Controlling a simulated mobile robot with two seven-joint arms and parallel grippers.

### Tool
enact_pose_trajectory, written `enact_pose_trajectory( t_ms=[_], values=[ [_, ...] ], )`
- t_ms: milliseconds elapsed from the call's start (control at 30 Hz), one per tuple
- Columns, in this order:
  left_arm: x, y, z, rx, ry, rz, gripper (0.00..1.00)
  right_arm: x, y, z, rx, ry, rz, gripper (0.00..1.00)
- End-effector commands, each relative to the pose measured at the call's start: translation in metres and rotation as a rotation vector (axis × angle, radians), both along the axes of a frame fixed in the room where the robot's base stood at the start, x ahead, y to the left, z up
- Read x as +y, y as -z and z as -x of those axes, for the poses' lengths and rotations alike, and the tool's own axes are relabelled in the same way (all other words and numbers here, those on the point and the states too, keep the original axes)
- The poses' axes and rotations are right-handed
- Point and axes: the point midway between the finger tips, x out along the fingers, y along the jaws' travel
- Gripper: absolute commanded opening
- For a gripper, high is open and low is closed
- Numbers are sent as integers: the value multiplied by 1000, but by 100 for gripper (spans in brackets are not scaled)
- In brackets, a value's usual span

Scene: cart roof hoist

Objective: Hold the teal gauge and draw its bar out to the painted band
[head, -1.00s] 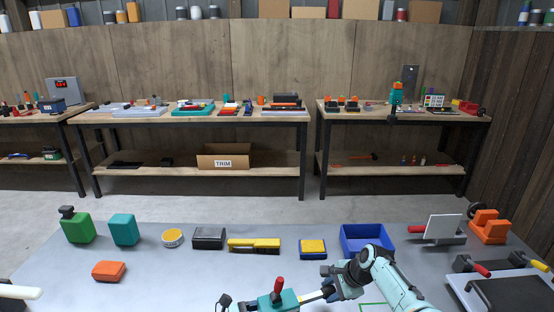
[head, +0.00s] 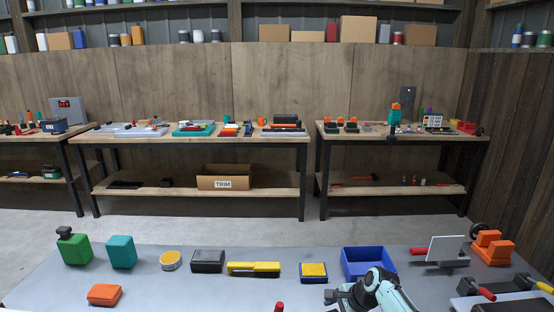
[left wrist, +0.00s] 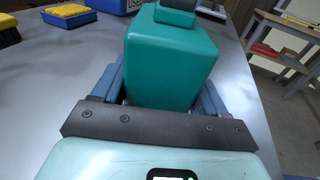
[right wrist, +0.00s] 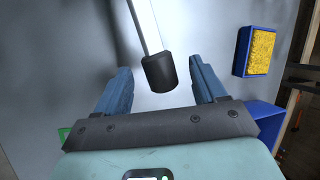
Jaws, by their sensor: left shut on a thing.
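The teal gauge (left wrist: 172,62) is between the fingers of my left gripper (left wrist: 150,85), shut on its sides. In the head view only its red knob (head: 279,307) shows at the bottom edge. The pale bar (right wrist: 143,22) ends in a black tip (right wrist: 158,72) in the right wrist view. My right gripper (right wrist: 160,85) is open around this tip, with a gap on each side. In the head view my right gripper (head: 337,298) is at the bottom, right of the red knob. The painted band cannot be made out.
On the grey table (head: 210,292) stand a blue bin (head: 369,279), a yellow-topped blue box (head: 313,272), a yellow brush (head: 253,269), a black box (head: 207,261) and an orange block (head: 104,294). A white panel on a stand (head: 445,249) is at the right.

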Motion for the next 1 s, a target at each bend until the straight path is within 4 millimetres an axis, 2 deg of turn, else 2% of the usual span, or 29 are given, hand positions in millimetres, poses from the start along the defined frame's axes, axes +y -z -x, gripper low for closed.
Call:
enact_pose_trajectory(
  t_ms=[133,600,1000],
  values=[
    [0,1,0,0,0,-2,44,-2,-6,1,-1,-1,0,70],
    [-1,1,1,0,2,-2,44,-19,-46,15,-1,-1,0,70],
    [-1,1,1,0,3,-1,44,-22,-53,18,1,-2,0,70]
  ],
)
